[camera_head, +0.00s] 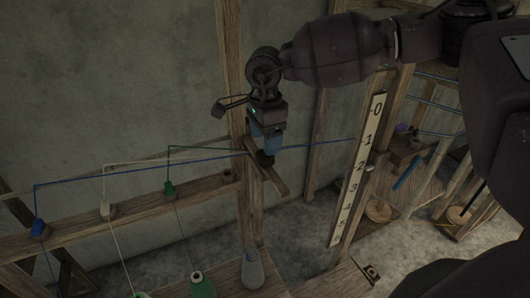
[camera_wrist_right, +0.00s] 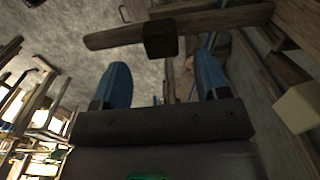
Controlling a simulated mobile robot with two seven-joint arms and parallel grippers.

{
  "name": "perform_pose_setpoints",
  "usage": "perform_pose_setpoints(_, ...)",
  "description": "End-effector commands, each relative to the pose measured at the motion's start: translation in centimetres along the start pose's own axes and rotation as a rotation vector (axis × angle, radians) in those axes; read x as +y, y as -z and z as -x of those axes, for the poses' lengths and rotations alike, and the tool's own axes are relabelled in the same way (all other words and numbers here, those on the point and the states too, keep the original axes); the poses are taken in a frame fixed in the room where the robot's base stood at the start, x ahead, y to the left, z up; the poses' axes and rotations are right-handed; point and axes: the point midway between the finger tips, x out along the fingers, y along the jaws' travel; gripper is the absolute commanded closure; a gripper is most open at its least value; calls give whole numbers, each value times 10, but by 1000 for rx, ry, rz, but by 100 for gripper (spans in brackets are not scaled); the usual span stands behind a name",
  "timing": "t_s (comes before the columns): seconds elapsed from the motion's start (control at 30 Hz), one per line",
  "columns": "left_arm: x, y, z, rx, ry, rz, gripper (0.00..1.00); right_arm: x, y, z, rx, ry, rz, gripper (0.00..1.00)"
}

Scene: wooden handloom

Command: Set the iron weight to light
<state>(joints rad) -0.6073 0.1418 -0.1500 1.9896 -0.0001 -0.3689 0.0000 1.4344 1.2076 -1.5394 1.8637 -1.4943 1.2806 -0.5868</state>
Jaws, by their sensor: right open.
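The iron weight (camera_head: 265,159) is a small dark block on a short wooden lever (camera_head: 275,180) beside the upright post. In the right wrist view the iron weight (camera_wrist_right: 160,39) sits on the wooden bar (camera_wrist_right: 215,22), just beyond the fingertips. My right gripper (camera_head: 266,148) points down right above the weight, its blue fingers partly overlapping it in the head view. In the wrist view the right gripper (camera_wrist_right: 163,70) is open, with one finger to each side of the weight and nothing held. I cannot tell whether the fingers touch it. My left gripper is out of view.
The wooden post (camera_head: 235,80) stands close to my right gripper. Coloured threads run left over a wooden beam (camera_head: 150,198) with small spools. A numbered scale board (camera_head: 357,170) stands to the right. A grey bottle-shaped object (camera_head: 252,270) and a green spool (camera_head: 203,287) are below.

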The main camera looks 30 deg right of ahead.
Motion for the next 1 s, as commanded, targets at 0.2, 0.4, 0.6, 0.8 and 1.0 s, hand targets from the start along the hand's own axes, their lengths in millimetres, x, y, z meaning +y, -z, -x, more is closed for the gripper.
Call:
perform_pose_setpoints(0.2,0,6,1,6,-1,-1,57,0,0,-33,0,-1,0,32)
perform_pose_setpoints(0.4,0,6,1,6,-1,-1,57,0,0,-48,0,0,-1,32)
perform_pose_setpoints(0.6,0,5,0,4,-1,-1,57,0,0,-52,-1,1,-1,32)
perform_pose_setpoints(0.8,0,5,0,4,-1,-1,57,0,0,-52,-1,1,-1,40)
perform_pose_setpoints(1.0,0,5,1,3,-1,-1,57,0,0,-52,-1,1,-1,70)
